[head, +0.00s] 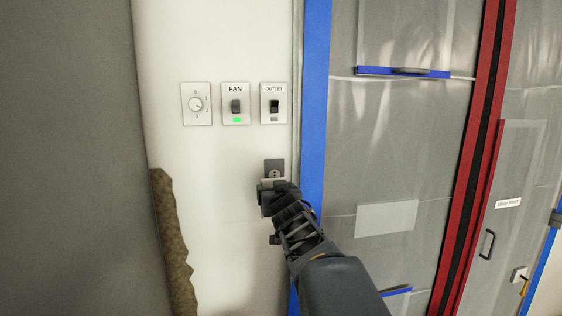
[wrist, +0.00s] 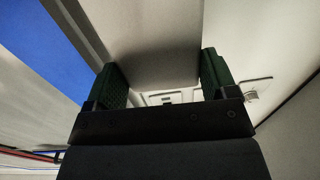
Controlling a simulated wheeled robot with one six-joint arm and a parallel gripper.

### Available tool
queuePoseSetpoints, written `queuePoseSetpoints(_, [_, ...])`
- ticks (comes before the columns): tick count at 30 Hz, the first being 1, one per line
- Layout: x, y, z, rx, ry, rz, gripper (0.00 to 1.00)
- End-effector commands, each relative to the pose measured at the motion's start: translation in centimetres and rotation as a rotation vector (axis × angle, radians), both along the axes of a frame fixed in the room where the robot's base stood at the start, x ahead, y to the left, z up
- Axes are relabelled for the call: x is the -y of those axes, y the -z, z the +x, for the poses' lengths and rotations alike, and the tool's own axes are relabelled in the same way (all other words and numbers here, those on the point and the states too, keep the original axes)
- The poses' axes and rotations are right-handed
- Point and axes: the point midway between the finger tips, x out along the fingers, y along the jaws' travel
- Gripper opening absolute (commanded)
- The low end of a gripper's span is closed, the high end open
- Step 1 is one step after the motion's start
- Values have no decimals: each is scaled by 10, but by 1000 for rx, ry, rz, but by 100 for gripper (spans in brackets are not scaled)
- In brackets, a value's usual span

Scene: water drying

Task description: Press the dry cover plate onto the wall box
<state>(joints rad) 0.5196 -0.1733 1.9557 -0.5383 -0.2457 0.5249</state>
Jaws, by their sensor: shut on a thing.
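The wall box (head: 274,167) is a dark grey square with a round socket face, set in the white wall below the OUTLET switch. My gripper (head: 272,188) is just below it, in front of the wall, and hides the box's lower edge. In the wrist view my gripper (wrist: 158,68) has its two green-padded fingers on either side of a flat pale grey cover plate (wrist: 155,48), shut on its edges. In the head view the plate is mostly hidden by my gripper. I cannot tell whether the plate touches the wall or the box.
A dial plate (head: 196,104), a FAN switch (head: 235,104) with a green light and an OUTLET switch (head: 273,103) are above the box. Blue tape (head: 315,110) edges plastic sheeting (head: 400,130) close on the right. A ragged brown edge (head: 171,235) runs down the left wall.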

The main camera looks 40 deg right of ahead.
Motion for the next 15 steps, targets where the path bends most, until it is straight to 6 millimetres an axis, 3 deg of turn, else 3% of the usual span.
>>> queuePoseSetpoints(1, [2, -18, -5, 4, 15, -2, 55])
queuePoseSetpoints(6, [7, -38, -15, 0, 48, 0, 55])
queuePoseSetpoints(15, [8, -42, -18, 0, 57, 1, 55])
